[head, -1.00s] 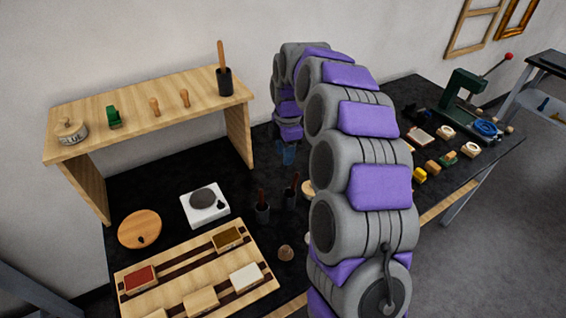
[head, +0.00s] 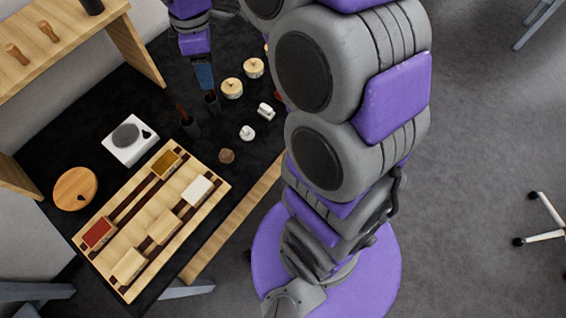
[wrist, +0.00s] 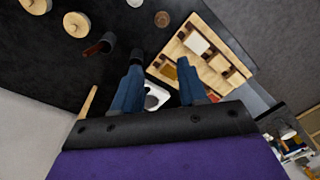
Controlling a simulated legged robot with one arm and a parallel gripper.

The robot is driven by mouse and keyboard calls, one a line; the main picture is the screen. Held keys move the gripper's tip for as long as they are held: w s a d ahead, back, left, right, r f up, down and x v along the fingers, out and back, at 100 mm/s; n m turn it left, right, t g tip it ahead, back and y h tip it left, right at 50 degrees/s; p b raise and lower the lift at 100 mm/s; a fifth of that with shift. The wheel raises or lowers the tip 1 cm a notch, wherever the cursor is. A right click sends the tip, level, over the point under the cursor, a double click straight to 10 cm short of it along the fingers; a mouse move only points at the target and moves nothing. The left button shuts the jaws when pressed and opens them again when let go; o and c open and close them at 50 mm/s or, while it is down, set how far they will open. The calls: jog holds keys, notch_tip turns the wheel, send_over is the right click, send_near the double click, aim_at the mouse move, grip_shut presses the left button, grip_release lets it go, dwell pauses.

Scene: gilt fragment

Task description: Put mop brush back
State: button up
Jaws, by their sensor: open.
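Two dark cups, each with a dark reddish-brown brush handle, stand on the black tabletop in the head view: a nearer cup (head: 192,128) and a farther cup (head: 212,104). I cannot tell which brush is the mop brush. My gripper (head: 204,76) is above the table beside these cups, pointing down. In the wrist view its blue fingers (wrist: 160,84) are spread with nothing held between them. One cup with a leaning brush (wrist: 100,46) is left of the fingers. A second dark cup (wrist: 137,57) is close to the left fingertip, partly hidden by it.
A wooden rack (head: 150,213) with colored blocks lies in front. A white scale-like device (head: 130,139) and a round wooden board (head: 75,188) are at left. Round pale lids (head: 232,88) stand right of the cups. A wooden shelf (head: 60,40) rises at the back left.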

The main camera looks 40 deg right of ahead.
jog(key=s+f+m, duration=0.2)
jog(key=s+m, duration=0.4)
jog(key=s, duration=0.7)
jog(key=s+d+f+m+g, duration=0.1)
jog(key=s+m, duration=0.6)
jog(key=s, duration=0.7)
jog(key=shift+f+h, duration=0.4)
jog(key=shift+f, duration=0.2)
jog(key=shift+d, duration=0.1)
jog(key=shift+d, duration=0.35)
jog(key=shift+o, duration=0.2)
jog(key=shift+a, duration=0.3)
